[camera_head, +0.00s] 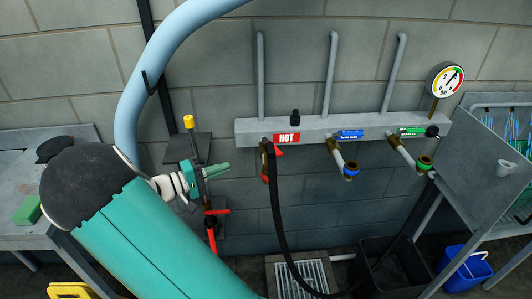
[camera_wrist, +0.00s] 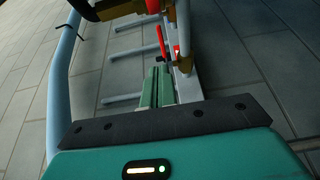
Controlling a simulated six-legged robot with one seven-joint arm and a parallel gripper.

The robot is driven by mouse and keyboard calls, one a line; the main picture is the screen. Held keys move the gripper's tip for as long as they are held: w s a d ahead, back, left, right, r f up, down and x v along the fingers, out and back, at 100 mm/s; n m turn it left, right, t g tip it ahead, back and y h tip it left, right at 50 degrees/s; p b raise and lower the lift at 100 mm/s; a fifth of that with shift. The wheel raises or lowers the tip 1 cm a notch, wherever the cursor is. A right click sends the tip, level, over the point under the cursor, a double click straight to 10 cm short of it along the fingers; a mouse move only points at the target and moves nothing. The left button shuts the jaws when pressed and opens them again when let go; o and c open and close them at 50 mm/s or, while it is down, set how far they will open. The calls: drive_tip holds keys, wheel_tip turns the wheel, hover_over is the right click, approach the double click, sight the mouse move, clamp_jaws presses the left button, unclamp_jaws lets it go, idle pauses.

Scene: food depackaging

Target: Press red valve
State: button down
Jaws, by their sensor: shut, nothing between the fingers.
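A red handle (camera_head: 278,150) sits on the tap under the red HOT label (camera_head: 286,138), at the left end of the grey wall manifold (camera_head: 315,128). A second red lever (camera_head: 217,212) is on the pipework lower left, below my gripper. I cannot tell which is the red valve. My gripper (camera_head: 226,168) has its green fingers shut and empty, pointing right toward the manifold, left of the HOT tap and apparently apart from it. In the wrist view my shut fingers (camera_wrist: 156,88) are below a red lever (camera_wrist: 160,40); contact cannot be told.
A black hose (camera_head: 276,215) hangs from the HOT tap. Blue (camera_head: 351,170) and green (camera_head: 425,163) taps are to the right. A yellow-topped post (camera_head: 188,122) stands behind my gripper. A floor drain (camera_head: 300,277), black bin (camera_head: 392,265) and blue bucket (camera_head: 466,268) are below.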

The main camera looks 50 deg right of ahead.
drive_tip(key=x, duration=1.4)
drive_tip(key=shift+w+d+f, duration=0.1)
drive_tip(key=shift+w, duration=0.05)
drive_tip(key=shift+s+d, duration=1.15)
drive_tip(key=v, duration=1.3)
drive_tip(key=shift+w+a, duration=0.15)
drive_tip(key=shift+a, duration=0.2)
